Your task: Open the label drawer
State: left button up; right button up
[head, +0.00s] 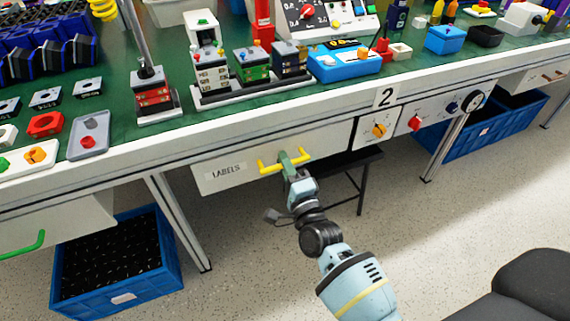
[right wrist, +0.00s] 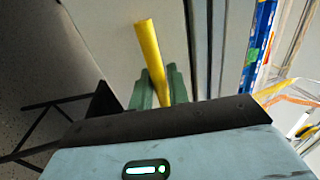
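The label drawer (head: 325,146) is a white front under the green-topped bench, marked "LABELS" on its left side. It has a yellow bar handle (head: 268,167). My right gripper (head: 292,161) is at the middle of this handle, with its green fingers over the bar. In the right wrist view the yellow handle (right wrist: 150,50) runs between the green fingers (right wrist: 176,84), which look closed on it. The drawer front sits close under the bench edge, and I see no clear gap. My left gripper is not in view.
A panel with an orange knob (head: 379,131) is right of the drawer, below a "2" label. Bench legs (head: 180,222) stand to the left. Blue crates (head: 118,275) are on the floor. A black chair (head: 525,290) is at lower right.

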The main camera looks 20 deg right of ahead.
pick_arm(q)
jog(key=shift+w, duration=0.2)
pick_arm(e)
grip_shut()
